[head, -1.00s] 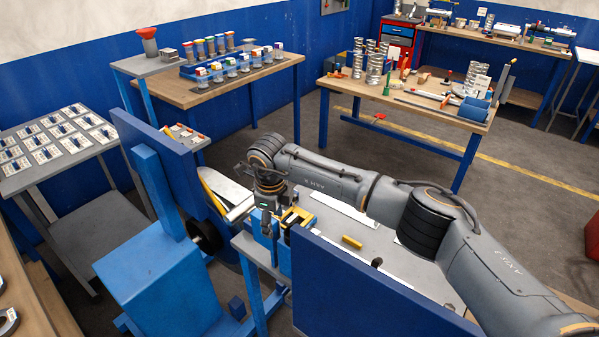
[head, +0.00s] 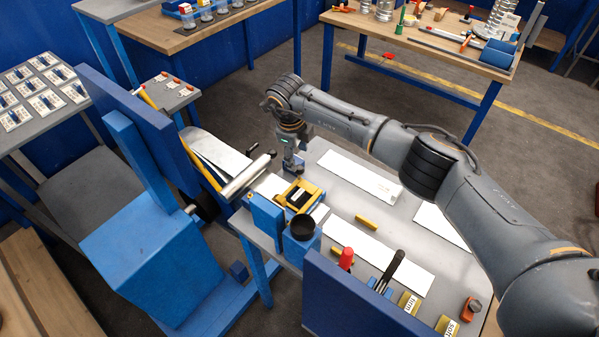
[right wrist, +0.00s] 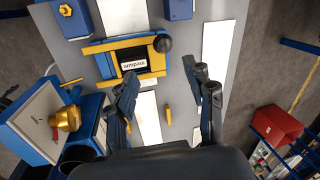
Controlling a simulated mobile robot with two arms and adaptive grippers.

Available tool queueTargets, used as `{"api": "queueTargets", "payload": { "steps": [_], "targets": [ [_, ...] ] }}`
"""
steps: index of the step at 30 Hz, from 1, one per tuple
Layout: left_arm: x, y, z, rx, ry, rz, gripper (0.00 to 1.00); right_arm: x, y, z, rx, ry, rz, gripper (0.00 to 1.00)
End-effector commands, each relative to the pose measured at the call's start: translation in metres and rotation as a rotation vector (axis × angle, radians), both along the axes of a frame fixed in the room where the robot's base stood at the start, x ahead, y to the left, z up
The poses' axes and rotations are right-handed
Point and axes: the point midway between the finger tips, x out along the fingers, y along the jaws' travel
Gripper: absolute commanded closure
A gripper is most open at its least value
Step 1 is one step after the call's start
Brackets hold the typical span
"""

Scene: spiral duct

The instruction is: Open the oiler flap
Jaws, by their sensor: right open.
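My right gripper (head: 293,166) is open, over the grey bench just behind a yellow-and-black framed unit (head: 300,196). In the right wrist view the open fingers (right wrist: 167,103) have nothing between them. The framed unit (right wrist: 131,62) shows there ahead and to the left, with a dark opening, an upside-down label and a black ball knob (right wrist: 163,43). A brass fitting (right wrist: 68,118) with a red part sits at the left by a blue box. No part is clearly marked as the oiler flap; I cannot tell which it is. My left gripper is out of view.
A blue block with a black cup (head: 303,228) stands in front of the unit. A steel roller (head: 246,175) is left of it. White strips (head: 376,258) and a yellow bar (head: 366,222) lie on the bench. A blue panel (head: 350,300) borders the front.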

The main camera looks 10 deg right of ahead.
Motion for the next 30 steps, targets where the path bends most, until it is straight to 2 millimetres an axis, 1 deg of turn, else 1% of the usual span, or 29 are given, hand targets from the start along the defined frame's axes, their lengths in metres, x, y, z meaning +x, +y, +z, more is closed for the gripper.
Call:
{"api": "queueTargets", "payload": {
  "steps": [1,3,5,7,10,12,13,16,21,25,29,30],
  "targets": [
    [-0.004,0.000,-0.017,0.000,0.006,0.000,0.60,0.002,-0.002,-0.021,-0.001,0.002,-0.003,0.46],
    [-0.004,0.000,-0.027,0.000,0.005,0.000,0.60,0.004,-0.003,-0.036,0.000,0.003,-0.002,0.46],
    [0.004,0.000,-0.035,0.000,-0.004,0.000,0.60,0.006,-0.004,-0.046,0.001,0.002,-0.003,0.46],
    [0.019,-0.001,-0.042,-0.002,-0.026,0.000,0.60,0.008,-0.006,-0.057,0.000,0.001,-0.003,0.46],
    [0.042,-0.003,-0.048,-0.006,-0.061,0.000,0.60,0.011,-0.007,-0.067,0.000,0.001,-0.001,0.46],
    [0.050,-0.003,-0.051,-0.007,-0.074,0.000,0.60,0.012,-0.008,-0.072,0.000,0.001,-0.002,0.46],
    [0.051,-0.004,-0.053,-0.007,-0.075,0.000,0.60,0.012,-0.008,-0.074,0.000,0.000,-0.002,0.46],
    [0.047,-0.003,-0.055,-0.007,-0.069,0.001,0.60,0.013,-0.008,-0.077,0.000,0.000,-0.001,0.46],
    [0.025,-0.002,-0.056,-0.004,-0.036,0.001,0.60,0.013,-0.009,-0.077,0.000,0.000,-0.001,0.46],
    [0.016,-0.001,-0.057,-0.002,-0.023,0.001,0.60,0.013,-0.009,-0.077,0.000,0.000,-0.001,0.46],
    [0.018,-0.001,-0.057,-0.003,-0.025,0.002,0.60,0.013,-0.009,-0.077,0.000,0.000,-0.001,0.73],
    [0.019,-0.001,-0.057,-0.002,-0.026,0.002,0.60,0.013,-0.009,-0.077,0.000,0.000,-0.001,0.81]
  ]
}}
